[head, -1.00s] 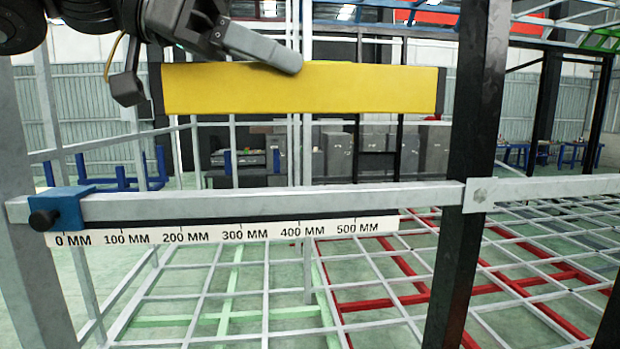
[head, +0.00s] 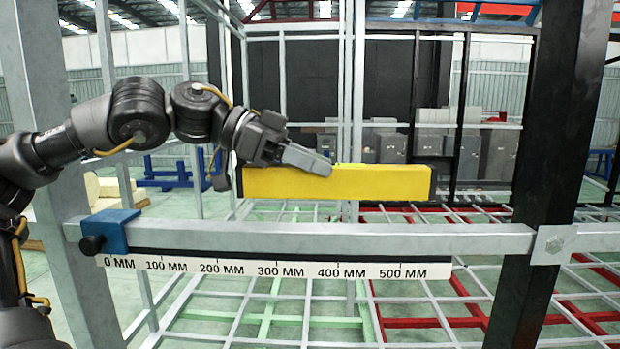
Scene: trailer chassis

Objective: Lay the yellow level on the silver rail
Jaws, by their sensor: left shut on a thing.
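The yellow level (head: 380,183) is a long bar with dark end caps, held roughly horizontal. My left gripper (head: 318,165) is shut on it near its left-middle part, from above. The silver rail (head: 330,236) runs across the picture below the level, with a blue clamp (head: 118,232) with a black knob at its left end. In the picture a gap shows between the level's lower edge and the rail's top; how far apart they are in depth I cannot tell. My right gripper is not in view.
A millimetre scale strip (head: 280,268) runs along the rail's lower front. A dark upright post (head: 540,150) with a bolted plate (head: 553,244) crosses the rail at right. A grey post (head: 50,160) stands at left. A grid of bars lies below.

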